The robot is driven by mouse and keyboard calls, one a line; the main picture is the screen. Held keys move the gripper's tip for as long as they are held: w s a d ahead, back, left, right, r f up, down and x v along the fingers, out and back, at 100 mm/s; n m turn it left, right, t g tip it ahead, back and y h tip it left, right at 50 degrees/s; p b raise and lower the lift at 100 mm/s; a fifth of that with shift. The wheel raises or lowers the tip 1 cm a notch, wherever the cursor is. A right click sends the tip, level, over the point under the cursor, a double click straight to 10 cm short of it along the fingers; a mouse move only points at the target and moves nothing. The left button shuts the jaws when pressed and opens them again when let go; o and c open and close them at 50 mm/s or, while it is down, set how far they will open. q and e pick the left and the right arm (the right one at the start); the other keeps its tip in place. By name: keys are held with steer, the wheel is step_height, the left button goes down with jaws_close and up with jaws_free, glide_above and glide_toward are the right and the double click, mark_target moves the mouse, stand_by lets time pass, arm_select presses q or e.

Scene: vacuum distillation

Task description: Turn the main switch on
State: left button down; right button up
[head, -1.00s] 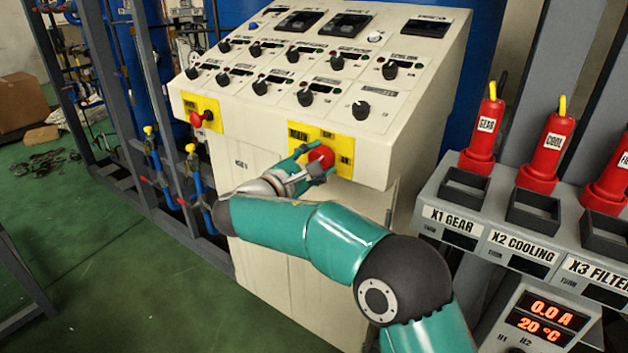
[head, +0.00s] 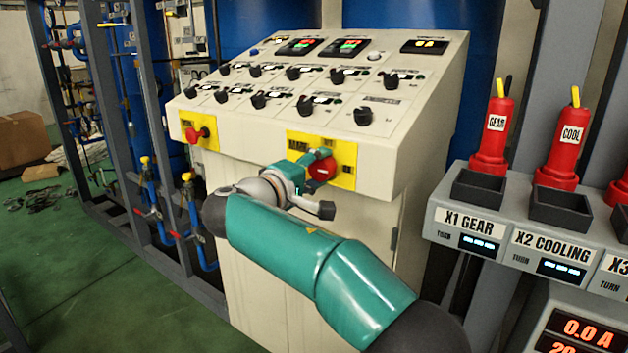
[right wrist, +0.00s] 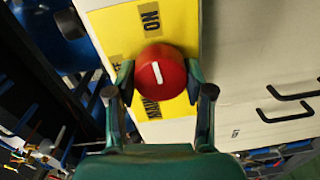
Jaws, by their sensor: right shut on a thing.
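The main switch is a red round knob (head: 322,170) on a yellow plate (head: 345,154) at the front right of the cream control console. My right gripper (head: 316,177) is at the knob, its fingers turned one above the other. In the right wrist view the knob (right wrist: 161,72) sits between the two fingers of the right gripper (right wrist: 160,78), which is shut on it. A white mark on the knob points roughly toward the ON label (right wrist: 150,19). The OFF label is partly hidden by a finger. My left gripper is not in view.
The console (head: 255,134) has several black knobs and lit displays (head: 347,47) on top. A second red knob (head: 197,135) on yellow is at its left. A grey rack (head: 470,220) with red plugs and lit X1 GEAR and X2 COOLING displays stands right.

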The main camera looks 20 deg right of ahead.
steer(key=shift+d+f+m, duration=0.15)
steer(key=shift+f+m, duration=0.05)
steer(key=shift+m, duration=0.3)
steer(key=o, duration=1.2)
steer(key=shift+r, duration=0.1)
steer(key=shift+s+a, duration=0.3)
steer(key=shift+a, duration=0.2)
steer(key=v, duration=1.1)
steer(key=shift+d, duration=0.1)
steer(key=shift+w, duration=0.1)
